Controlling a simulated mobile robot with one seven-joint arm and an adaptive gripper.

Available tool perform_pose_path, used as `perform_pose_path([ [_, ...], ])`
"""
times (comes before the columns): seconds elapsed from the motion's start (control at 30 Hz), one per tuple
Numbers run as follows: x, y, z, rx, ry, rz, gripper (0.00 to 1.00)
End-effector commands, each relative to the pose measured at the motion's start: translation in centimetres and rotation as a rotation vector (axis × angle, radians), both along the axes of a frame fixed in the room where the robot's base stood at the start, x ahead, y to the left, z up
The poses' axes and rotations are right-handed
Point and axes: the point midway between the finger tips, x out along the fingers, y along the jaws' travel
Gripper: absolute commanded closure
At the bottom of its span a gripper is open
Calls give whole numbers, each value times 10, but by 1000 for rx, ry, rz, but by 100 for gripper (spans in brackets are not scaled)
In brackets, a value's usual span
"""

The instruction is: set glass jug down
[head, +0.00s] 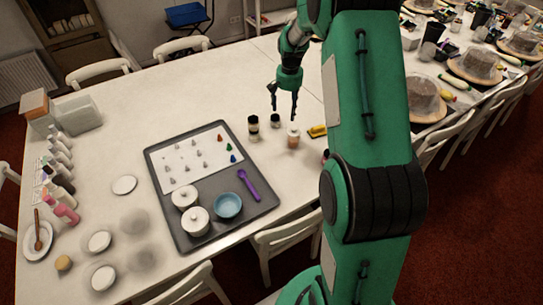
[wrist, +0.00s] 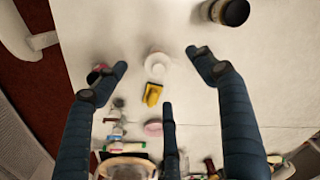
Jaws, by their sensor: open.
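I cannot pick out a glass jug for certain. A small jar with a pale top and brownish body (head: 293,138) stands upright on the white table, just below my gripper (head: 283,118). In the wrist view a round, whitish, partly see-through thing (wrist: 157,66) lies between the spread fingers of my gripper (wrist: 157,62); it seems to be the same jar. My gripper is open and empty, with its fingers pointing down. I cannot tell whether a fingertip touches the jar.
A grey tray (head: 262,208) holds white pots, a blue bowl and a purple tool. Chairs line the table edge. The table behind my gripper looks clear.

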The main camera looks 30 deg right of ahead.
Motion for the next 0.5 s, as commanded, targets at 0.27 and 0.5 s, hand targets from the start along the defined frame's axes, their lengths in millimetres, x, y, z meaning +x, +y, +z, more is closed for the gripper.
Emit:
perform_pose_path([
  [0.27,-29,64,91,-29,-61,104,30],
  [0.5,-68,116,154,-52,-111,192,30],
])
